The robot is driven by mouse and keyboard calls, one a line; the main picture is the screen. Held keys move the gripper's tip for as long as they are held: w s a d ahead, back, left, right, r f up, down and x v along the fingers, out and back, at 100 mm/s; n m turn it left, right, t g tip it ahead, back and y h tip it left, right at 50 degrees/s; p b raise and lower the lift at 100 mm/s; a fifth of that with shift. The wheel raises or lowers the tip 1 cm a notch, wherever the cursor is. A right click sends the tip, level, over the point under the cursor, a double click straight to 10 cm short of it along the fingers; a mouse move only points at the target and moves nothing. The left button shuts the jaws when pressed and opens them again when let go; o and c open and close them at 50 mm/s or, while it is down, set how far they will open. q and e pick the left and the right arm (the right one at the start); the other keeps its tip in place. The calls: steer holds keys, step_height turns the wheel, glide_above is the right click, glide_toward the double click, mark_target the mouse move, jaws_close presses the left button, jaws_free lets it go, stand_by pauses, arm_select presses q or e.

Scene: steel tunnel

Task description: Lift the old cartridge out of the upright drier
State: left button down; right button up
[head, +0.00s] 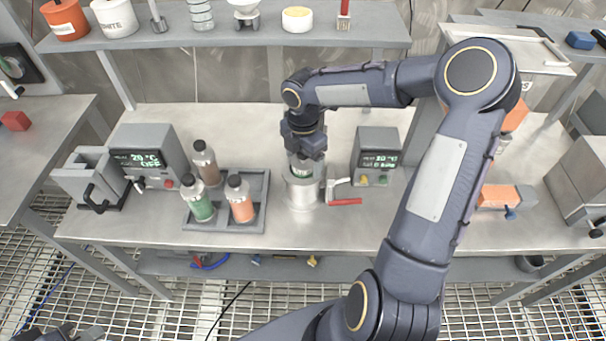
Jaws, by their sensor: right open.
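The upright drier (302,194) is a pale metal cylinder standing on the middle of the bench. A cartridge (301,168) with a dark green band shows at its top, below my gripper. My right gripper (304,156) points down right over the cartridge and is open. It hides the cartridge's top, and I cannot tell whether the fingers touch it. Dark parts of my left gripper (70,334) show at the bottom left edge, far from the drier. Its fingers are too cut off to read.
A red-handled tool (344,201) lies close to the drier's right side. A tray (226,224) with several bottles stands to the left. A display box (376,155) stands to the right. A shelf (225,38) runs across the back. The bench front before the drier is clear.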

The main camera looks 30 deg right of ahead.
steer(key=c, duration=1.6)
steer(key=shift+c, duration=0.4)
steer(key=shift+r, duration=0.1)
